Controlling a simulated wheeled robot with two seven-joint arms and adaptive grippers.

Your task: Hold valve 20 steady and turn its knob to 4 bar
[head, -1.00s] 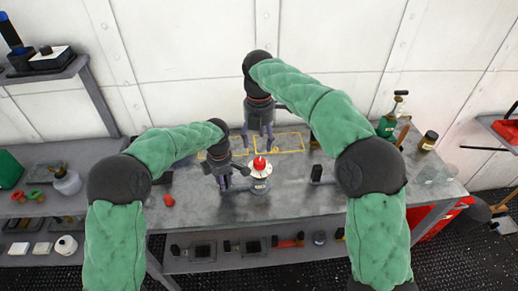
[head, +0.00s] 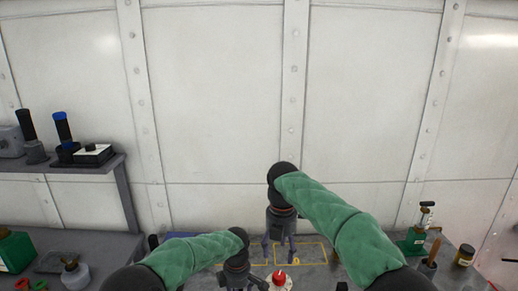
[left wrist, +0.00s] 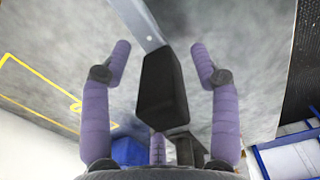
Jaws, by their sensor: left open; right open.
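The valve's red knob (head: 280,276) and the top of its pale dial (head: 287,285) show at the bottom edge of the head view; the rest is cut off. I cannot read the dial. My right gripper (head: 279,250) is open and empty, pointing down just behind the knob and apart from it. My left gripper (head: 241,285) is open, just left of the knob, its tips cut off by the frame. In the left wrist view a black block (left wrist: 162,90) on a metal strip (left wrist: 138,22) shows between its open fingers; I cannot tell what it belongs to.
A yellow outline (head: 326,252) marks the bench behind the valve. A shelf (head: 121,168) with black devices is at the left. A blue box (left wrist: 130,150) shows in the left wrist view.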

